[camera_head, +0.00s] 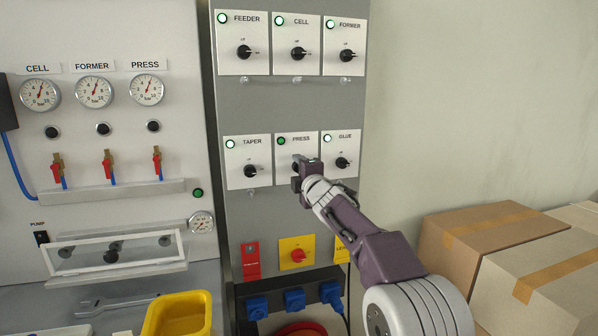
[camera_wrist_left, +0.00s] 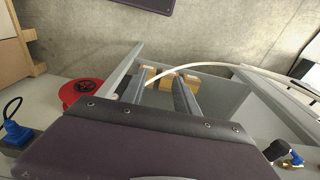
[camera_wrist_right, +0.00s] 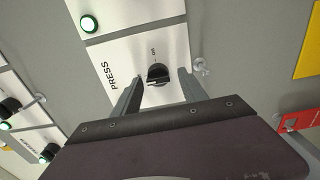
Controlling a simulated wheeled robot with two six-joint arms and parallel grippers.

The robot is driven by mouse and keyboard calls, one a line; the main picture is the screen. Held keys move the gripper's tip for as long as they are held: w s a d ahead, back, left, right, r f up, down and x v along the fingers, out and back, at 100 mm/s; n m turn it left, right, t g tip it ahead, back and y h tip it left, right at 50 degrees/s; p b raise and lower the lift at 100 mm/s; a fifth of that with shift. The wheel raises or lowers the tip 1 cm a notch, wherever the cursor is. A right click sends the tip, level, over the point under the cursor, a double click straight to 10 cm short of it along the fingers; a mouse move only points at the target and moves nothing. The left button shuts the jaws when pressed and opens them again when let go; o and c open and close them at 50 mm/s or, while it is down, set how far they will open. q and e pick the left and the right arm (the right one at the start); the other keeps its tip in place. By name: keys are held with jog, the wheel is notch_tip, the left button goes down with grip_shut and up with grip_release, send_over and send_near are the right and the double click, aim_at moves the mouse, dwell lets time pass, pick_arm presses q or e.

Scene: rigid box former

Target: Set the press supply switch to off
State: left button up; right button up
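The press supply switch is a black knob (camera_wrist_right: 158,75) on a white plate marked PRESS (camera_wrist_right: 110,76). In the head view the PRESS plate (camera_head: 300,141) is the middle one of the lower row, and my gripper covers its knob. Its lamp (camera_head: 281,141) looks darker green than the bright lamps beside it. My right gripper (camera_head: 306,172) is in front of the knob. In the right wrist view its fingers (camera_wrist_right: 158,94) are apart, one on each side of the knob; contact cannot be told. My left gripper (camera_wrist_left: 160,88) is open and empty, outside the head view.
TAPER (camera_head: 250,171) and GLUE (camera_head: 342,162) knobs flank the press plate closely. A yellow plate with a red knob (camera_head: 298,256) and blue plugs (camera_head: 294,298) are below. Cardboard boxes (camera_head: 490,236) stand at right. A grey frame (camera_wrist_left: 225,95) lies beneath my left gripper.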

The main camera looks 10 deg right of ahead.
jog(key=shift+s, duration=0.3)
jog(key=s+b, duration=0.2)
jog(key=s, duration=0.6)
jog(key=shift+s+d, duration=0.2)
jog(key=shift+s, duration=0.05)
jog(key=shift+a, duration=0.1)
